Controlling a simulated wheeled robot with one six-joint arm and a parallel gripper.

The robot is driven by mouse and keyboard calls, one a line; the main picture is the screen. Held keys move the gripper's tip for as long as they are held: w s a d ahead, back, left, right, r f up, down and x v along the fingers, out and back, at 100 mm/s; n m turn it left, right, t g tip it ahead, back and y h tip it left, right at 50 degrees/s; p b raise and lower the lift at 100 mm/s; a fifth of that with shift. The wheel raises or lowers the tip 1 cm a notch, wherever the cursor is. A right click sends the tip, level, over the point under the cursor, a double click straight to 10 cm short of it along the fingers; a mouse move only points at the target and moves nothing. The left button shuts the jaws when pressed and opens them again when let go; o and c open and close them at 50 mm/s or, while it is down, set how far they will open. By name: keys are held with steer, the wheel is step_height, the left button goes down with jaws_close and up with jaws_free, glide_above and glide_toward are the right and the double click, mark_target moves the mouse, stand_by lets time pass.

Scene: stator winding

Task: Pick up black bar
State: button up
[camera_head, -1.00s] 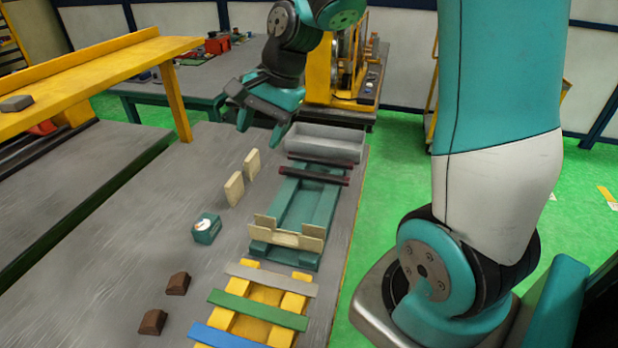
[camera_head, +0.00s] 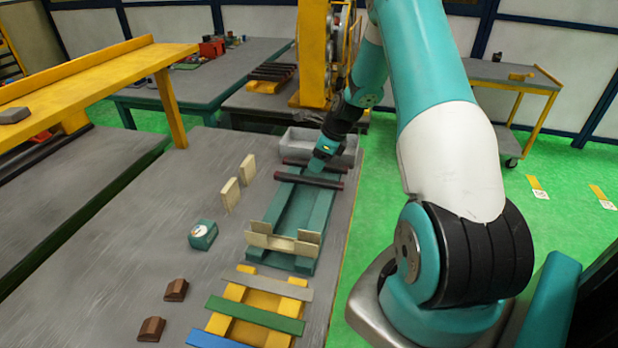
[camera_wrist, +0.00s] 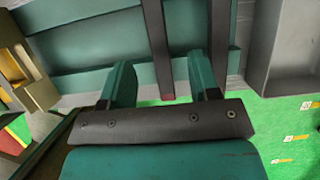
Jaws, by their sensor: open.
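Two black bars lie across the far end of the green tray (camera_head: 323,218): a near bar (camera_head: 308,179) and a far bar (camera_head: 293,162). My gripper (camera_head: 319,166) is low over that end, at the bars. In the wrist view my gripper (camera_wrist: 162,80) is open, with its two green fingers apart. One black bar (camera_wrist: 157,40) shows between the fingers, its reddish end towards me. The other bar (camera_wrist: 220,40) runs behind the right finger. Neither bar is visibly gripped; I cannot tell whether the fingers touch one.
A grey bin (camera_head: 345,157) stands just beyond the bars and shows close at the right in the wrist view (camera_wrist: 285,50). A cream bracket (camera_head: 284,240) stands on the tray's near end. Two cream plates (camera_head: 229,194) stand to the left. The left tabletop is mostly clear.

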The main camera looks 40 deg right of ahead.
mark_target(308, 178)
steer(key=p+x, duration=0.2)
steer(key=x, duration=0.5)
steer(key=shift+s+a+f+p, duration=0.1)
steer(key=shift+a+p, duration=0.1)
steer(key=shift+p, duration=0.2)
steer(key=shift+c, duration=0.2)
jaws_close()
